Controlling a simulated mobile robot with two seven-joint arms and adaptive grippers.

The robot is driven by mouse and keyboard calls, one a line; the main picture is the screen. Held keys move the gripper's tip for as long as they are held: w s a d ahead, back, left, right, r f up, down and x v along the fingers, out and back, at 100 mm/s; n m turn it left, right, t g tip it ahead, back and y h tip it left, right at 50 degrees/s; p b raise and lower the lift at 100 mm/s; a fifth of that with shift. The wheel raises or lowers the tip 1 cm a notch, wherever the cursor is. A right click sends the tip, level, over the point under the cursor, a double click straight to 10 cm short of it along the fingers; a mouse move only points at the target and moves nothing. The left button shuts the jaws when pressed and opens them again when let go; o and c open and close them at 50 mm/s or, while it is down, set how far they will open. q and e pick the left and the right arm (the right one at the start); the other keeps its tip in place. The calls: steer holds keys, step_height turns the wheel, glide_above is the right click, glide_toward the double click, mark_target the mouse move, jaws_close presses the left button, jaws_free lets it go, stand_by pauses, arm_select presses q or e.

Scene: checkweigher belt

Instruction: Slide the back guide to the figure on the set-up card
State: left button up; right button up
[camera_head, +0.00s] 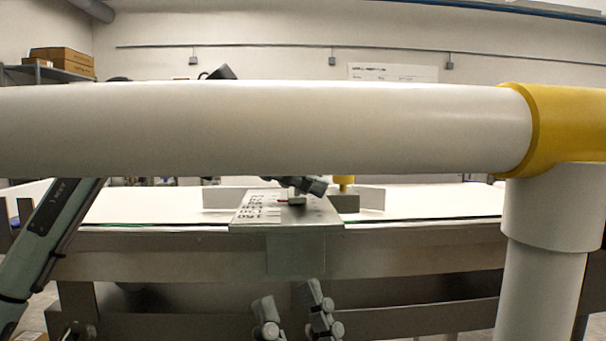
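A pale upright strip, likely the back guide (371,197), stands along the belt behind a metal plate (315,214). The plate has a printed scale (252,208) whose figures are too small to read surely. A small grey block with a red pointer (282,201) sits on the plate. A yellow knob (344,181) stands on a grey block to its right. My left gripper (308,186) is at the pointer block, largely hidden by the pipe; its grip is unclear. My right gripper (292,312) is open and empty, low in front of the belt frame. I cannot identify a set-up card.
A thick white pipe (250,130) with a yellow elbow (570,120) crosses the near view and hides much behind it. Its post (545,260) stands at the right. The belt (440,200) is clear on the right. A sign (393,72) hangs on the wall.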

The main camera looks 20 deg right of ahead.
arm_select(q)
steer(key=v, duration=1.2)
